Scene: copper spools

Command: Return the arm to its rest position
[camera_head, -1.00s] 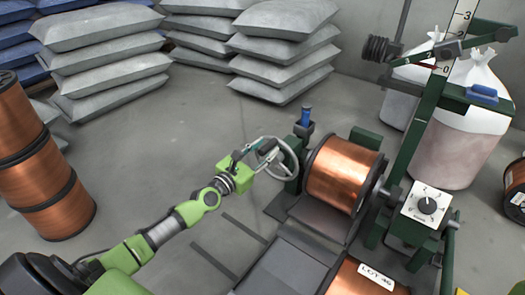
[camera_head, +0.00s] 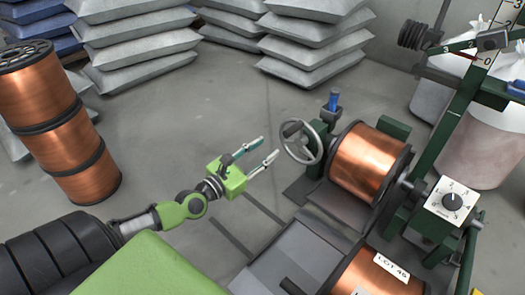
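My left arm comes in from the lower left. Its green-bodied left gripper (camera_head: 269,152) is open and empty, with its two fingers spread apart. It hangs left of the grey handwheel (camera_head: 302,143) on the green winding machine, with a clear gap between the fingertips and the wheel. My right gripper does not show in this view.
The machine holds a copper spool (camera_head: 364,163), and a second spool labelled LOT 45 (camera_head: 379,276) lies in front. A white dial box (camera_head: 451,203) is at the right. Stacked copper spools (camera_head: 63,147) stand at the left. Grey sacks (camera_head: 315,40) are piled behind. Floor between is clear.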

